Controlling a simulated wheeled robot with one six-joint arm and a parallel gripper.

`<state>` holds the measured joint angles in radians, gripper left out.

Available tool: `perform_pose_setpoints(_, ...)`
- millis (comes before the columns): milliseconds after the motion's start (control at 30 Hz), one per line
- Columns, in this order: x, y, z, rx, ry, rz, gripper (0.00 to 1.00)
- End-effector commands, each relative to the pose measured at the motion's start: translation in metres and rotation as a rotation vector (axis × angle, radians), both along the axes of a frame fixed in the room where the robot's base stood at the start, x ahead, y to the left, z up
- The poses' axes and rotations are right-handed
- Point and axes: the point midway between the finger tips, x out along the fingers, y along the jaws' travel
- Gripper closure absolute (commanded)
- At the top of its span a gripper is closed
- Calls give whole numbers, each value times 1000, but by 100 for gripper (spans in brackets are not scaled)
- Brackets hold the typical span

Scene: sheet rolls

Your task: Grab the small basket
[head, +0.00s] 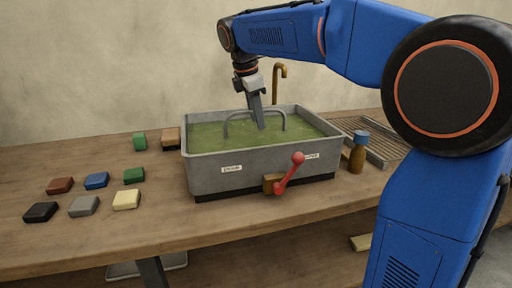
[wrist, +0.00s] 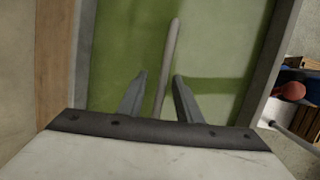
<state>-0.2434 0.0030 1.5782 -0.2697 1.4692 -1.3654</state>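A thin grey arched handle (head: 232,118) stands up out of the green liquid in a grey vat (head: 215,170). No basket body shows; the murky liquid hides whatever is under the handle. My gripper (head: 261,125) points down over the vat, its fingers at the middle of the handle's top bar. In the wrist view, my gripper (wrist: 160,76) is open, with the grey bar (wrist: 170,55) running between its two fingers. A gap shows on each side of the bar near the finger bases. I cannot tell the exact height of the fingertips against the bar.
The vat walls surround the gripper. A red-knobbed lever (head: 297,159) sticks out at the vat's front. A brown bottle (head: 357,158) and a slatted rack (head: 372,136) stand to the right, a brass tap (head: 282,70) behind. Several coloured blocks (head: 96,181) lie left on the wooden bench (head: 130,226).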

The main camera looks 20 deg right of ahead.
Motion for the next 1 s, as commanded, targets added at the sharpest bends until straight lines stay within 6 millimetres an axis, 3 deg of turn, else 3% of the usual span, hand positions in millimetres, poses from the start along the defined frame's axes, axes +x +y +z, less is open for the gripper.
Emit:
perform_pose_setpoints(200, 3, -5, -20, 0, 1, 0, 69)
perform_pose_setpoints(467, 3, -5, -22, 0, 0, 1, 69)
perform_pose_setpoints(600, 3, -5, -22, 0, 0, 0, 100)
perform_pose_setpoints(1000, 3, -5, -21, 0, 0, 0, 100)
